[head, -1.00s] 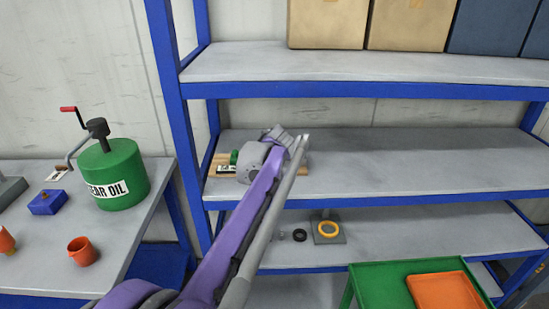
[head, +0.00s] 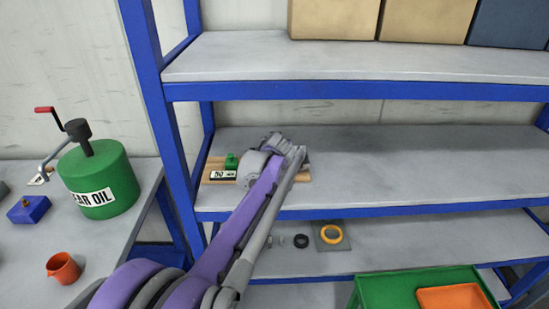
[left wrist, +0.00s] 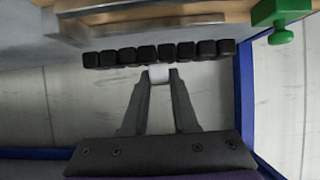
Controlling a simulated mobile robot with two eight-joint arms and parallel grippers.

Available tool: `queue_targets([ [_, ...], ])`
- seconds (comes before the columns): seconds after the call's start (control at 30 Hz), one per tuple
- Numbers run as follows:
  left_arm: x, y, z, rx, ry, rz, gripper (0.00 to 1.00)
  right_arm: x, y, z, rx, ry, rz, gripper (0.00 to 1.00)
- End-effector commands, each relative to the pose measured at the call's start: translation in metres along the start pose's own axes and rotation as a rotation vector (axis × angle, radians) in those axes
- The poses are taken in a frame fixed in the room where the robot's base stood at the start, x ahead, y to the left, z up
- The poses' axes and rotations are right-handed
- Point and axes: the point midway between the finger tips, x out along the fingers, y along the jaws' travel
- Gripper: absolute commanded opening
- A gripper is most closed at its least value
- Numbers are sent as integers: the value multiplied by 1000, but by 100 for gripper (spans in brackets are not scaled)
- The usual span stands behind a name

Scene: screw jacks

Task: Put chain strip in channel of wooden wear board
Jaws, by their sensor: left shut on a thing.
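The chain strip (left wrist: 160,53) is a row of several black links in the left wrist view. My left gripper (left wrist: 158,75) is shut on it by a small white piece at its middle. The wooden wear board (left wrist: 70,27) lies just beyond the strip, with a long groove along it; the strip appears apart from the groove. In the head view, the board (head: 217,163) lies on the middle shelf, partly covered by my left arm, which also hides the gripper's fingers and the strip. My right gripper is not in view.
A green block (head: 232,161) and a small label plate (head: 222,175) are at the board's left end. The middle shelf (head: 400,165) is clear to the right. A blue post (head: 155,120) stands left.

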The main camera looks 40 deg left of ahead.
Motion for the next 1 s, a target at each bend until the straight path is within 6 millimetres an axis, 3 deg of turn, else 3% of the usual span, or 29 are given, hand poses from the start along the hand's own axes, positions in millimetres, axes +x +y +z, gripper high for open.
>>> queue_targets([
  [0.33, 20, 0, 36, 1, 1, 0, 0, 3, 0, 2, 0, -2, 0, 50],
  [0.7, 22, 0, 40, 0, 1, 0, 0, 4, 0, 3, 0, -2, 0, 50],
  [0.73, 22, 0, 40, 0, 0, 0, 33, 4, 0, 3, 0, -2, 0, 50],
  [0.87, 22, 0, 39, 0, 0, 0, 56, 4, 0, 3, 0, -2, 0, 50],
  [1.0, 22, 0, 39, 0, 0, 0, 57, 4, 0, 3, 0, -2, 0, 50],
])
